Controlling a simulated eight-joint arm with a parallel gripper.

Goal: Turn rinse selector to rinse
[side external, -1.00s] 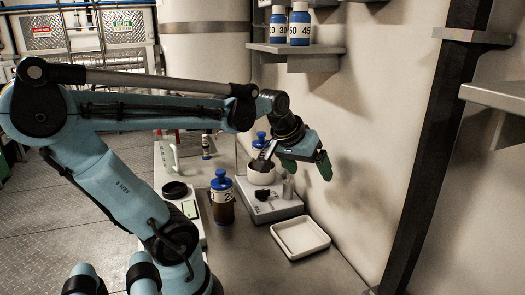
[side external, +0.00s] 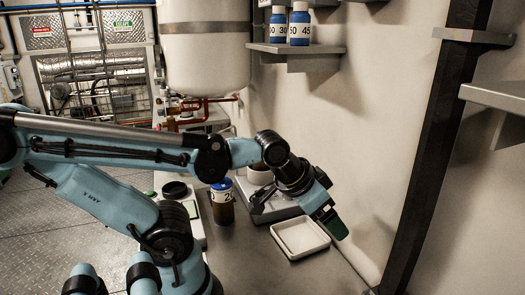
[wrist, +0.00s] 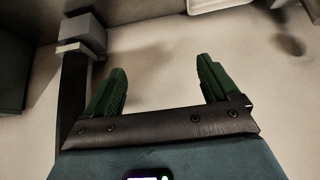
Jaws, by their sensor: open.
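The pale grey box-shaped unit (side external: 282,211) stands on the bench against the wall, with a round cup (side external: 260,174) on it. My arm and wrist cover much of its front in the side view, and I cannot make out a rinse selector on it. My gripper (side external: 335,226) hangs in the air to the right of the unit, above and beside the white tray (side external: 300,250). In the wrist view my gripper (wrist: 160,75) has its two green fingers spread wide with nothing between them. They face the pale wall, and no selector shows there.
A blue-capped bottle (side external: 222,205) stands left of the unit. A dark post (side external: 430,150) rises on the right, beside a wall shelf (side external: 495,94). Blue bottles (side external: 299,25) stand on a higher shelf (side external: 300,49). The front bench (side external: 250,262) is bare.

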